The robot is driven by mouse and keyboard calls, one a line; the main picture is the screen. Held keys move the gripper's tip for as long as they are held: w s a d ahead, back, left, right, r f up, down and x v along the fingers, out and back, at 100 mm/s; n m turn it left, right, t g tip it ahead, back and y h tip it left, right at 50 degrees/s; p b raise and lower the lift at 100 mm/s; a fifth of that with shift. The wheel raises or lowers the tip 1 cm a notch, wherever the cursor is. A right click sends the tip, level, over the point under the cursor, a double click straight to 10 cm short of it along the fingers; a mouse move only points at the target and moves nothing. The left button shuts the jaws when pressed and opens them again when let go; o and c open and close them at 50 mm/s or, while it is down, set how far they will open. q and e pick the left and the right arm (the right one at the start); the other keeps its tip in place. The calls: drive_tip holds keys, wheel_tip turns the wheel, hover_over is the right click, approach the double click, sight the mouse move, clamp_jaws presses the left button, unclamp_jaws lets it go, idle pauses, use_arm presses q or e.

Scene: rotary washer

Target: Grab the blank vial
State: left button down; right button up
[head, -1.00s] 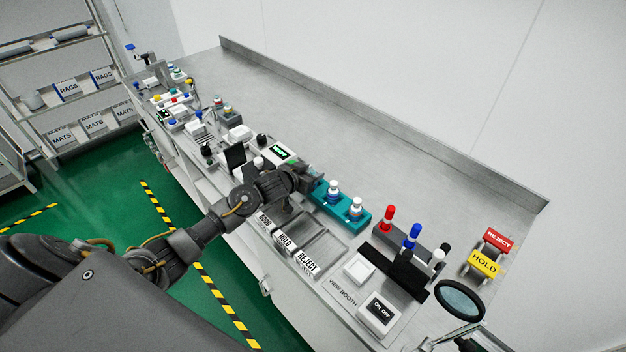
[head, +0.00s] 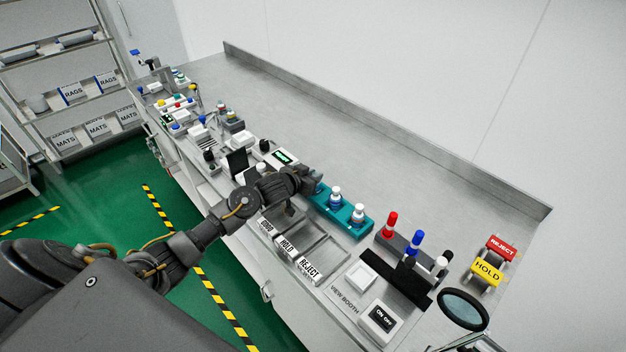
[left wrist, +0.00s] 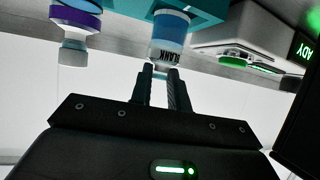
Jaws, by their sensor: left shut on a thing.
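The blank vial (left wrist: 168,40) shows in the left wrist view, with a blue band and a white part lettered BLANK. My left gripper (left wrist: 166,72) is shut on its near end. The vial's far end is close to the teal rack (left wrist: 215,8); I cannot tell whether it still sits in it. In the head view my left gripper (head: 312,182) is at the far-left end of the teal rack (head: 368,222) and mostly hides that vial. Two other white-capped vials (head: 335,196) (head: 358,213) stand upright in the rack. My right gripper is not in view.
Bins labelled GOOD, HOLD and REJECT (head: 310,268) lie in front of the rack. Red, blue and dark markers (head: 390,224) stand to its right, near a magnifier (head: 463,308). A device with a green display (head: 282,158) is to the left. The bench's back strip (head: 400,150) is clear.

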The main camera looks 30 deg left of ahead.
use_arm(q)
drive_tip(key=w+r+v, duration=0.1)
drive_tip(key=r+v, duration=0.1)
drive_tip(key=v, duration=0.7)
drive_tip(key=w+r+v, duration=0.1)
drive_tip(key=v, duration=0.7)
drive_tip(key=shift+s+a+r, duration=0.25)
drive_tip(key=shift+s+r, duration=0.1)
drive_tip(key=shift+r, duration=0.2)
